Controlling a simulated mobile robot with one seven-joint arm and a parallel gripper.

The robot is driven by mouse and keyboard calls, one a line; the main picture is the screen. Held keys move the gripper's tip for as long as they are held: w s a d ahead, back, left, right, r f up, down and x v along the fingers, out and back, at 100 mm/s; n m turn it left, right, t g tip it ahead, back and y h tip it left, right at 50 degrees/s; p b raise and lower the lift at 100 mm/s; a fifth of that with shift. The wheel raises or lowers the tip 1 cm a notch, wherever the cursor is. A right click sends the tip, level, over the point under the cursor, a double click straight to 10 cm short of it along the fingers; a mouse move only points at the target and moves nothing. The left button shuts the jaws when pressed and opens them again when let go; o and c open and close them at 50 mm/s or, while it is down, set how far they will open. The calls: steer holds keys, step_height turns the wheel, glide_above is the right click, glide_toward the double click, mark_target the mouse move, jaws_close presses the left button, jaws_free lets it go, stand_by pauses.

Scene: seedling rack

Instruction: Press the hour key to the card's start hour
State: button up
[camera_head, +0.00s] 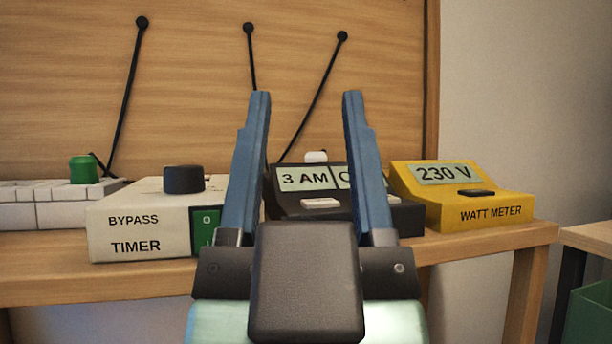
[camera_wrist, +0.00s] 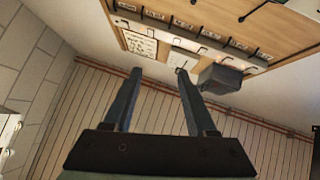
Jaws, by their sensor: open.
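A dark clock unit (camera_head: 285,204) stands on the wooden shelf, its display (camera_head: 303,179) reading "3 AM" beside a second field mostly hidden by my right finger. One pale key (camera_head: 320,203) is on its front and another (camera_head: 316,157) at its back; I see no key labels. My gripper (camera_head: 306,93) is open and empty, fingers pointing up, in front of the unit in the picture. In the wrist view my gripper (camera_wrist: 158,70) has nothing between its fingers. A white sheet (camera_wrist: 139,44) there may be the card; its writing is unreadable.
Left of the unit stand a white bypass timer (camera_head: 140,220) with a black knob (camera_head: 183,179), and a white strip (camera_head: 60,214) with a green plug (camera_head: 84,170). A yellow watt meter (camera_head: 470,205) reading "230 V" stands right. A wooden back panel (camera_head: 190,80) rises behind.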

jaws_close()
stand_by(1.4)
